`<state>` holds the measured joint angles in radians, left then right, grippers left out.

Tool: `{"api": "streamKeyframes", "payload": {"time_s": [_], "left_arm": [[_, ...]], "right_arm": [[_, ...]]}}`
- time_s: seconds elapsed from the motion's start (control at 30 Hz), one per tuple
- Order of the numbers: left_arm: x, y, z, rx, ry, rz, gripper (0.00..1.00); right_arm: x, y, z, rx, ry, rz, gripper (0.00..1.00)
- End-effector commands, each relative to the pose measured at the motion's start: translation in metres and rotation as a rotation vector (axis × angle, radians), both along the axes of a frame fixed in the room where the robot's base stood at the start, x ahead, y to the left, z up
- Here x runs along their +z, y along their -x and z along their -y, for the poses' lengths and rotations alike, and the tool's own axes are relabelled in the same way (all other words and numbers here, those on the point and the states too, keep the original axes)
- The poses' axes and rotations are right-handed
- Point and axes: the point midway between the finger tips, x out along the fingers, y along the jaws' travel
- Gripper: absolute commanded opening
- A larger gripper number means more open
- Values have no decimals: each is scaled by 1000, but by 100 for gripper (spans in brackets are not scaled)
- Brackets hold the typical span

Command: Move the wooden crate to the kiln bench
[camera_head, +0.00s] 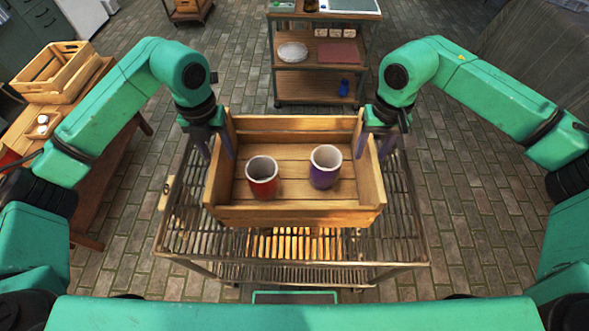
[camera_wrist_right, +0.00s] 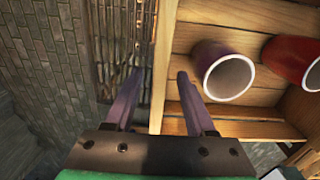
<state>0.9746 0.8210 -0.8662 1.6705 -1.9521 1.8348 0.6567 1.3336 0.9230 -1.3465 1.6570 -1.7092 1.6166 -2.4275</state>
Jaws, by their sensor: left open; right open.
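The wooden crate (camera_head: 300,214) stands on a slatted metal rack (camera_head: 408,235) in front of me. A red cup (camera_head: 262,180) and a purple cup (camera_head: 325,172) stand upright inside it. My left gripper (camera_head: 222,150) is open at the crate's left end wall, fingers pointing down. My right gripper (camera_head: 377,148) is open at the right end wall. In the right wrist view, the fingers of my right gripper (camera_wrist_right: 155,92) are spread, with the crate's wall edge (camera_wrist_right: 164,70) between them. The purple cup (camera_wrist_right: 222,72) and red cup (camera_wrist_right: 292,60) show beyond it.
A wooden table (camera_head: 95,105) at left bears another crate (camera_head: 55,72). A shelf cart (camera_head: 322,48) with plates and a blue item stands behind the rack. Brick floor (camera_head: 455,170) is clear at right. I cannot tell which one is the kiln bench.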

Motion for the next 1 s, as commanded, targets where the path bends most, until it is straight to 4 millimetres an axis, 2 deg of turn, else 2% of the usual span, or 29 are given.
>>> {"api": "streamKeyframes", "payload": {"time_s": [0.1,0.3,0.43,0.67,0.7,0.77,0.8,0.83,1.0], "left_arm": [[-24,1,0,0,1,-3,55],[-55,1,0,0,1,-3,55],[-63,0,0,-1,1,1,55],[-64,0,0,-1,1,1,55],[-64,0,0,-1,1,1,47],[-64,0,0,-1,1,1,24],[-64,0,0,-1,1,1,9],[-64,0,0,-1,1,1,0],[-63,0,0,0,1,1,0]], "right_arm": [[-24,1,1,-1,1,-3,55],[-55,0,1,-2,1,-1,55],[-63,0,0,-2,0,0,55],[-64,0,0,-1,0,0,55],[-64,0,0,-1,0,0,47],[-64,0,0,-1,0,0,24],[-64,0,0,-1,0,0,9],[-64,0,0,-1,0,0,0],[-63,0,0,-1,0,1,0]]}}
